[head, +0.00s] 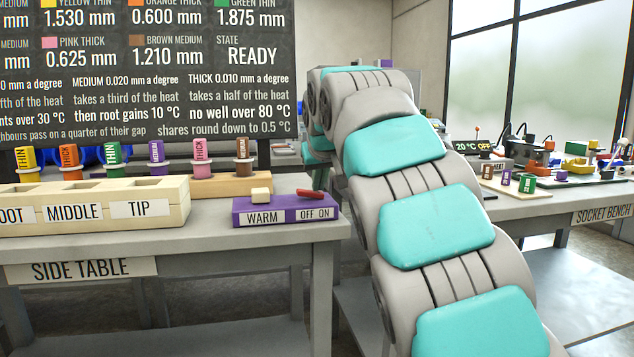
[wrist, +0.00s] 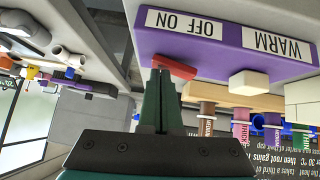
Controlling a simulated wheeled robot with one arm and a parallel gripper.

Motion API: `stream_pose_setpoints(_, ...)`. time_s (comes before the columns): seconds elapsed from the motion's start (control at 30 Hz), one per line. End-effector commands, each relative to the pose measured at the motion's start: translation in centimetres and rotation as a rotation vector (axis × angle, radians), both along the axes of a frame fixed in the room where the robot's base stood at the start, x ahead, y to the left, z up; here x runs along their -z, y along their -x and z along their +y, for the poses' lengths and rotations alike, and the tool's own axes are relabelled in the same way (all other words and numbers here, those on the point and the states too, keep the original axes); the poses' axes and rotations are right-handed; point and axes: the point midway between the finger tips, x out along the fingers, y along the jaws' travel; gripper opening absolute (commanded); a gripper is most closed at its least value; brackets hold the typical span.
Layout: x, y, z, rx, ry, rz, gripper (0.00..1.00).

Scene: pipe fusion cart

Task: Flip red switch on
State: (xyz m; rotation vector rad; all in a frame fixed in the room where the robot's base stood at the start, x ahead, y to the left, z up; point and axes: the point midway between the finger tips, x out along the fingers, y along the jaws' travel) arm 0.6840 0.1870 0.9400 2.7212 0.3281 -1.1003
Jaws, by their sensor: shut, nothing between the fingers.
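The red switch (head: 310,193) is a small red rocker on top of a purple box (head: 240,219), above a white label reading OFF ON. In the head view it looks tilted, its left end slightly higher. In the upside-down wrist view, the red switch (wrist: 178,67) shows just past my fingertips. My gripper (wrist: 160,74) is shut and empty there, its dark green fingers overlapping the switch's end on the ON side. I cannot tell whether they touch.
A cream button (head: 261,195) sits beside the switch, above the WARM label. A cream holder (head: 95,205) marked MIDDLE and TIP stands left on the side table (head: 200,262). Coloured THICK and THIN pieces stand behind. The socket bench (head: 560,205) is at right. The board reads READY.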

Motion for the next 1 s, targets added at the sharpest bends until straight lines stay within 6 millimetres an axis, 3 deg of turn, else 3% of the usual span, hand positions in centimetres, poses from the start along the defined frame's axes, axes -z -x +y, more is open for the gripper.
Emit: stream_pose_setpoints(1.0, -0.4, 0.5, 1.6, -0.001, 0.008, 0.002, 0.00)
